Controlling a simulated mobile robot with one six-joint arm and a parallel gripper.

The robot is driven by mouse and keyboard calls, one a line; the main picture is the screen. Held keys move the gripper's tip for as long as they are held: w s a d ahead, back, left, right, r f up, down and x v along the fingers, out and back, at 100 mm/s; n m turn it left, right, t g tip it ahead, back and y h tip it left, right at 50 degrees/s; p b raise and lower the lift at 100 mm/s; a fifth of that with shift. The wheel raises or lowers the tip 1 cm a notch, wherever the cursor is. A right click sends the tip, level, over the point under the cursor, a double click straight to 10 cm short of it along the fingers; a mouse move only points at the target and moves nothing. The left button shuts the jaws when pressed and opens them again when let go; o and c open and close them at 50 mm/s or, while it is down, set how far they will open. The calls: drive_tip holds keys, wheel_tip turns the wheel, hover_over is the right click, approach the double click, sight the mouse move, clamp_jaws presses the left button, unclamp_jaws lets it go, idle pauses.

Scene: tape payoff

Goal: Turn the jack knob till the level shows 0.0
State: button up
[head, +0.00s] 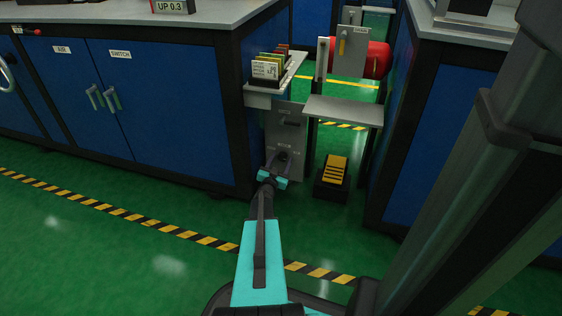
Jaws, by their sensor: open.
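A display reading "UP 0.3" (172,7) stands on the bench top at the top left, cut off by the picture edge. A grey upright panel (284,135) stands in the gap between the blue cabinets, with a small dark handle or slot on its upper part. My gripper (279,157) is open in front of the lower part of this panel. I cannot make out the jack knob clearly; the dark fingers cover that spot. I cannot tell whether the fingers are around a knob or touching it.
A tray of labelled cards (270,70) juts out above the panel. A grey shelf (342,110) is to its right, over a black and yellow pedal-like block (333,177). A red cylinder (376,60) is behind. Blue cabinets (165,105) flank the gap; the green floor in front is clear.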

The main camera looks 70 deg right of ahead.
drive_tip(key=c, duration=1)
drive_tip(key=shift+d, duration=0.2)
drive_tip(key=shift+c, duration=0.4)
drive_tip(key=shift+a, duration=0.2)
drive_tip(key=shift+m, duration=0.4)
drive_tip(key=shift+f, duration=0.1)
drive_tip(key=shift+a+m+b, duration=0.1)
drive_tip(key=shift+m+b, duration=1.1)
drive_tip(key=shift+m, duration=1.3)
